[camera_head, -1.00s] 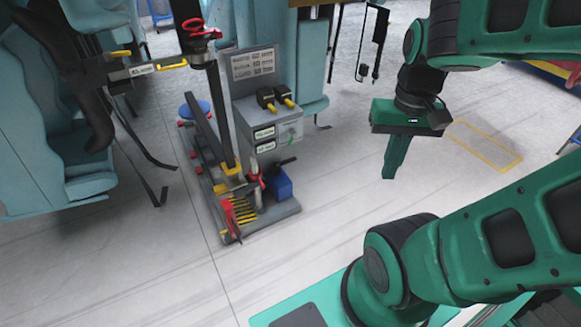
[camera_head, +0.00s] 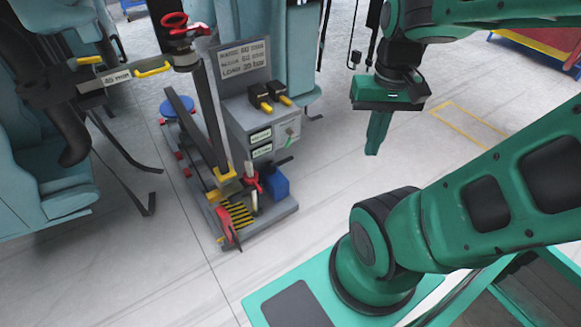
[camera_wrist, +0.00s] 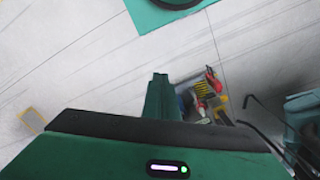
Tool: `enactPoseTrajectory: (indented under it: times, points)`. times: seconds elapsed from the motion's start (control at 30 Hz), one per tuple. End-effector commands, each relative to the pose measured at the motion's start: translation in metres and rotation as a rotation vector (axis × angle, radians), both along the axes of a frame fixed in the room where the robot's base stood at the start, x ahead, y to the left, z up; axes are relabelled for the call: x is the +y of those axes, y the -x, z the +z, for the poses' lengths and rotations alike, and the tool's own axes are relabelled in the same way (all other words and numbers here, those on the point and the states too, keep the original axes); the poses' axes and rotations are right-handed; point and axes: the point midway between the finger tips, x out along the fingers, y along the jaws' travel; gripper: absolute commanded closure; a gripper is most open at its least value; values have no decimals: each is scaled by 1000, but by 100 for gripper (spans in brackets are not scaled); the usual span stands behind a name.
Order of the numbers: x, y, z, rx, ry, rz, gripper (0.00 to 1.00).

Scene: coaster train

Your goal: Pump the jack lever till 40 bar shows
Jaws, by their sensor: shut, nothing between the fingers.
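The grey jack unit (camera_head: 262,222) stands on the floor left of centre. Its upright control box (camera_head: 250,112) has a sign (camera_head: 243,57) whose small text I cannot read surely. A red-ended lever (camera_head: 252,183) stands at the front beside a blue block (camera_head: 279,181). A red bar (camera_head: 228,230) leans by the yellow-black striped plate (camera_head: 238,215). I cannot tell which is the jack lever. My green gripper (camera_head: 372,152) hangs shut and empty, right of the unit and apart from it. In the wrist view my gripper (camera_wrist: 159,76) partly hides the unit (camera_wrist: 216,103).
Pale blue seats (camera_head: 45,165) and dangling black straps (camera_head: 128,160) stand left of the unit. The floor between my gripper and the unit is clear. A yellow floor outline (camera_head: 470,125) lies right.

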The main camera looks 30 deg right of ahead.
Motion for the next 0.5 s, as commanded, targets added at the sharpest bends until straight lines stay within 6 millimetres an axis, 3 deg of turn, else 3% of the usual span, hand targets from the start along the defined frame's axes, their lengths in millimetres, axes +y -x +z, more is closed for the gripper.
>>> enactPoseTrajectory:
  times: [0.1,0.17,0.27,0.5]
  points:
    - [0,9,4,-14,0,-2,100]
    - [-2,5,3,-14,2,-8,100]
    - [-6,-13,-3,-17,7,-24,100]
    - [-20,-83,-38,-49,-12,-100,100]
